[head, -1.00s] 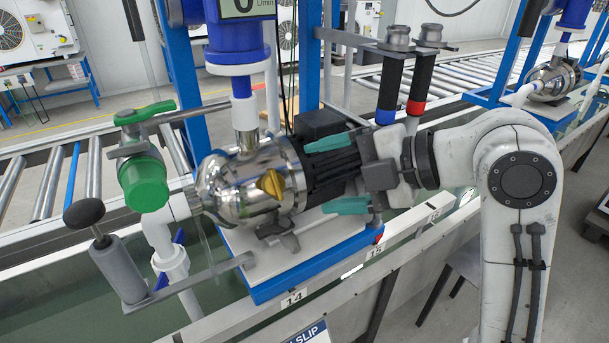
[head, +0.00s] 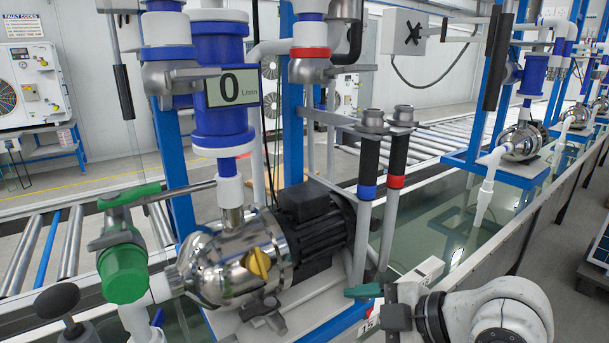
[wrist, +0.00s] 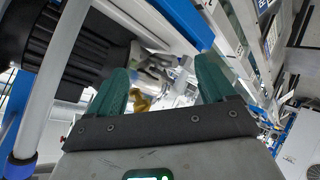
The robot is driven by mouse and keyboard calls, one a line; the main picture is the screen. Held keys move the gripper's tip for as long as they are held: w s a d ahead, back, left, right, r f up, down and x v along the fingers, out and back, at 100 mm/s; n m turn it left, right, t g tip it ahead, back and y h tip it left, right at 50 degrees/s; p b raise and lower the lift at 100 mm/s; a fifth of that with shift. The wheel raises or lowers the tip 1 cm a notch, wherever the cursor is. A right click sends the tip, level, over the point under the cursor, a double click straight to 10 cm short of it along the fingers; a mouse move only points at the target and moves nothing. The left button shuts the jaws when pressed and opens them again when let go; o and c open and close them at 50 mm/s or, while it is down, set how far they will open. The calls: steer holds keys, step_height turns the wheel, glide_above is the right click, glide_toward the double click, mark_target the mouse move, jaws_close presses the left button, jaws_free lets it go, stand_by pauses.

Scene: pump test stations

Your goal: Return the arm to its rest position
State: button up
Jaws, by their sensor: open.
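My gripper (wrist: 163,82) shows in the wrist view with its two green fingers spread apart and nothing between them. My white arm (head: 500,312) comes in at the bottom right. The steel pump (head: 232,262) with its black motor (head: 318,230) and yellow knob (head: 259,263) stands left of my gripper, apart from it. The black ribbed motor also shows in the wrist view (wrist: 70,45).
A blue flow meter (head: 221,120) reading 0 stands above the pump. Two upright pipes with blue (head: 367,192) and red (head: 397,182) bands rise close behind my gripper. A green-capped valve (head: 123,272) is at the left. A water trough (head: 450,225) runs back to the right.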

steer(key=s+d+f+m+g+h, duration=0.1)
steer(key=s+d+f+m+h, duration=0.1)
steer(key=s+d+f+m, duration=0.5)
steer(key=s+d+f+m+h, duration=0.1)
steer(key=s+f+m+h, duration=0.25)
steer(key=f, duration=0.85)
steer(key=s+d+f+m+g+h, duration=0.2)
steer(key=s+d+f+m, duration=0.3)
steer(key=s, duration=0.5)
steer(key=s+d+f+m+g+h, duration=0.2)
steer(key=s+d+f+m, duration=0.25)
steer(key=s, duration=0.45)
step_height(320, 180, up, 17)
steer(key=p, duration=1.6)
steer(key=shift+d+f, duration=0.2)
steer(key=shift+d, duration=0.1)
